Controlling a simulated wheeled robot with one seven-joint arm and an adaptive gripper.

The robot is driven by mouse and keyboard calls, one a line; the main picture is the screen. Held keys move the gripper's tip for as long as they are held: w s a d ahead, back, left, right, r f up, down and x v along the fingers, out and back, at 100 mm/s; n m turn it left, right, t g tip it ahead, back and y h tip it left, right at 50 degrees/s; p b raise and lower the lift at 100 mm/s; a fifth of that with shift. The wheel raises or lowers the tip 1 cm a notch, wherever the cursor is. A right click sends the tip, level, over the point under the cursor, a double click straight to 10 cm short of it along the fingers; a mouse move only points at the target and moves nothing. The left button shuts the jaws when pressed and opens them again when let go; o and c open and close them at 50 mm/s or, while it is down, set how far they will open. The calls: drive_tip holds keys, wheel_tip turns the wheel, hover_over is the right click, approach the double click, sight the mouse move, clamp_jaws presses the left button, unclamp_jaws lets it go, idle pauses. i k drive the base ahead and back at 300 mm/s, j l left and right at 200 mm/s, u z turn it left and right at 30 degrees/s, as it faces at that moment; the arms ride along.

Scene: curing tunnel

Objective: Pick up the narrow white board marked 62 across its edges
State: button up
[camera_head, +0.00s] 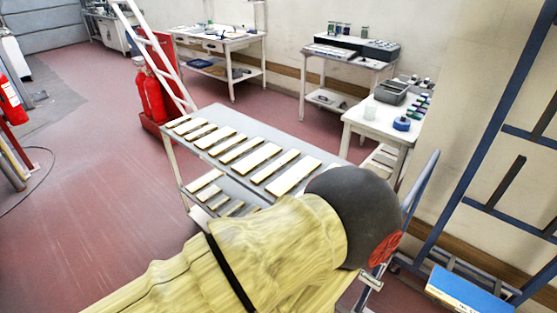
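Several pale cream-white boards lie apart in a row on the grey top of a table (313,139). Some are narrow, such as one narrow board (276,166) between two wider ones, and another narrow board (230,143) further left. No number can be read on any board, so I cannot tell which is marked 62. My arm, in a yellowish cover with a dark rounded joint, crosses the lower middle and hides the near right corner of the table. My gripper cannot be made out.
More boards (205,181) lie on the table's lower shelf. A white side table (385,129) with a grey bin (392,92) and a blue roll (402,123) stands behind right. A white ladder (155,50) and red cylinders (150,95) stand behind left. Red floor is open at left.

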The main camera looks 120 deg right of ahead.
sight(205, 144)
drive_tip(key=z, duration=4.2)
